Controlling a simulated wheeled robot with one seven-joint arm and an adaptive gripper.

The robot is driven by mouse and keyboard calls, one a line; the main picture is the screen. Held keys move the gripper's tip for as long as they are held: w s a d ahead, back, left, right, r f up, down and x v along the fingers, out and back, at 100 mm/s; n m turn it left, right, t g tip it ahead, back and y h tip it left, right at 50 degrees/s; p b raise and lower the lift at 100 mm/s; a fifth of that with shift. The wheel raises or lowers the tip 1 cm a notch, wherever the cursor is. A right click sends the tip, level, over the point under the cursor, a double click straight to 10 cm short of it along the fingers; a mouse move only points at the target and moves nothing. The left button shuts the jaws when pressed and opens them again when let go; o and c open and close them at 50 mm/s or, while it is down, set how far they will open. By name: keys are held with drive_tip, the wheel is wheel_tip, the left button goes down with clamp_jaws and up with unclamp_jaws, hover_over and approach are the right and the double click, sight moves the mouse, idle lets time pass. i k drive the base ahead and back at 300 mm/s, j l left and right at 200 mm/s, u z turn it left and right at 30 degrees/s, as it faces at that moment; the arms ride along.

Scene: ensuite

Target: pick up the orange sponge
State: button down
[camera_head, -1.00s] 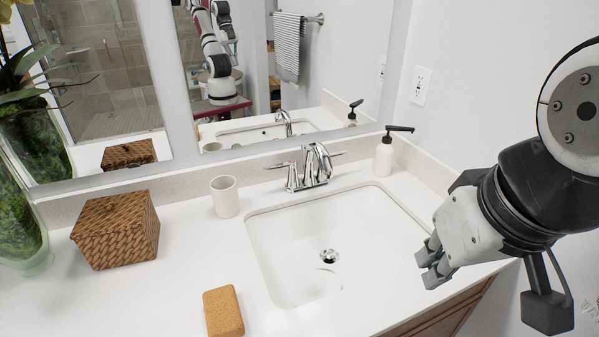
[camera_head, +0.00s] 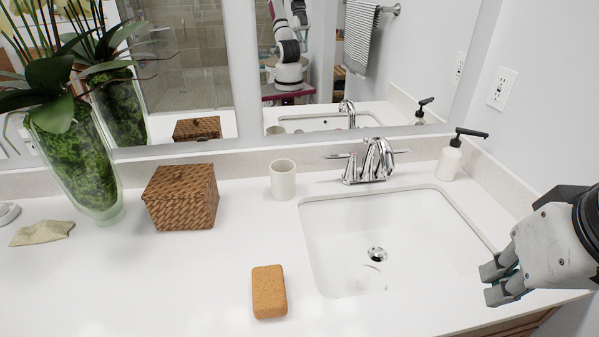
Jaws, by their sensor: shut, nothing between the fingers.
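The orange sponge (camera_head: 269,291) is a rounded rectangular block with a speckled surface. It lies flat on the white counter (camera_head: 190,285), just left of the sink's front left corner. My gripper (camera_head: 494,283) is at the right of the picture, over the right front part of the counter and sink edge. It is well to the right of the sponge and apart from it. Its fingers are shut and hold nothing.
The sink (camera_head: 385,240) lies between the sponge and my gripper. A white cup (camera_head: 283,180), a woven basket (camera_head: 182,198), the faucet (camera_head: 372,163) and a soap dispenser (camera_head: 449,161) stand toward the back. A plant vase (camera_head: 85,170) and a cloth (camera_head: 42,233) are at left. Counter around the sponge is clear.

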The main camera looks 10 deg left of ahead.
sight(268, 295)
drive_tip(key=l+u, duration=0.3)
drive_tip(key=u, duration=0.15)
drive_tip(key=l+u, duration=0.4)
drive_tip(key=i, duration=0.05)
